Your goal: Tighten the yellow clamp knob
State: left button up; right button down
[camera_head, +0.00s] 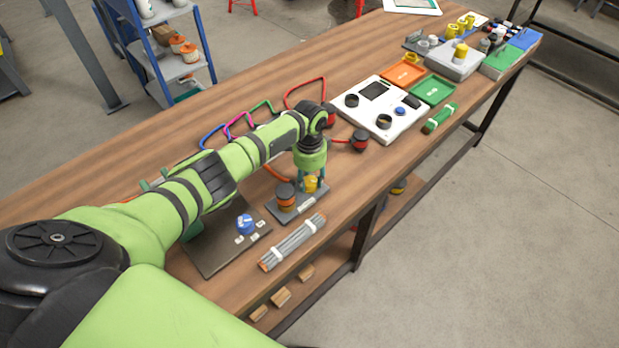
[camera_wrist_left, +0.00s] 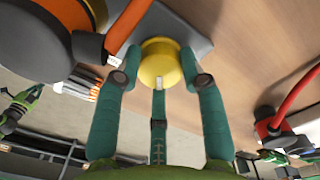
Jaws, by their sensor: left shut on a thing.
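The yellow clamp knob (camera_head: 312,184) stands on a small grey plate (camera_head: 278,209) near the front edge of the bench. In the left wrist view the knob (camera_wrist_left: 160,62) is round with a small pale mark on its rim. My left gripper (camera_head: 311,181) comes down on the knob from above. In the wrist view its green fingers (camera_wrist_left: 160,78) close around the knob from several sides. The fingers partly hide the knob in the head view.
An orange and dark grey knob (camera_head: 286,197) stands close beside the yellow one on the plate. A bundle of grey rods (camera_head: 293,242) lies in front. A dark panel with a blue knob (camera_head: 245,224) is to the left. A white control box (camera_head: 382,108) stands farther right.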

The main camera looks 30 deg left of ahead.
pick_arm(q)
jog(key=m, duration=0.3)
jog(key=shift+d+m, duration=0.15)
jog(key=shift+m, duration=0.15)
jog(key=m+b, duration=0.1)
jog(key=m, duration=0.3)
jog(key=shift+m, duration=0.3)
jog(key=m, duration=0.4)
jog(key=shift+b, duration=0.3)
jog(key=shift+d+m, duration=0.1)
jog(key=shift+m, duration=1.7)
jog(key=shift+s+m, duration=0.1)
jog(key=shift+m, duration=0.2)
jog(key=o, duration=1.1)
jog(key=shift+c, duration=0.2)
jog(key=shift+o, duration=0.4)
